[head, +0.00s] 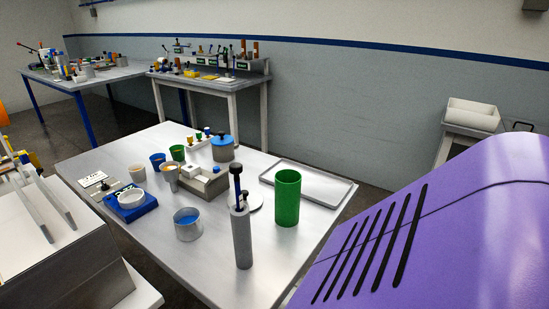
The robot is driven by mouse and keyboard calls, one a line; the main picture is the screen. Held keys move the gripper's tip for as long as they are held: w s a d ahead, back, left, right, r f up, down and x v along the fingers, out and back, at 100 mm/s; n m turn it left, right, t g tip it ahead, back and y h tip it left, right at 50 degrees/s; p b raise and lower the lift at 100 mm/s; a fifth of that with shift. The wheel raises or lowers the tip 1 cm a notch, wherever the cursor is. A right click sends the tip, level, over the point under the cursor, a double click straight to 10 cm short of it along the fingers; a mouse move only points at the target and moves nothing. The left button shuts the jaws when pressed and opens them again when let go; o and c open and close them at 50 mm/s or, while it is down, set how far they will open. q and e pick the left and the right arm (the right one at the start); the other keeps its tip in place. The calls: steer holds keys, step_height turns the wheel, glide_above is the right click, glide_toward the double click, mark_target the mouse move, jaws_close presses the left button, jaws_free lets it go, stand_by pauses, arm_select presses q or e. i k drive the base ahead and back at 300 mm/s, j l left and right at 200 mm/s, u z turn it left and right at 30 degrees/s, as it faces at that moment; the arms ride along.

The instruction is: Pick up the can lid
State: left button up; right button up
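On the near metal table, a grey can (223,153) stands toward the back with a blue, knobbed lid (222,140) on it. A pale flat disc (256,202) lies farther forward, partly hidden behind a grey cylinder (241,240); a small dark knob-like shape shows beside it. I cannot tell which of these two is the can lid. An open metal can (188,225) with blue contents stands left of the cylinder. Neither of my grippers is in view.
A tall green cup (287,199) stands right of the disc, before a shallow white tray (308,183). A blue device (131,203) and small cups crowd the left. A purple slotted surface (440,230) fills the lower right. The table's front left is clear.

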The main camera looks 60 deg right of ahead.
mark_target(254, 198)
steer(key=i+j+z, duration=0.1)
steer(key=z, duration=1.65)
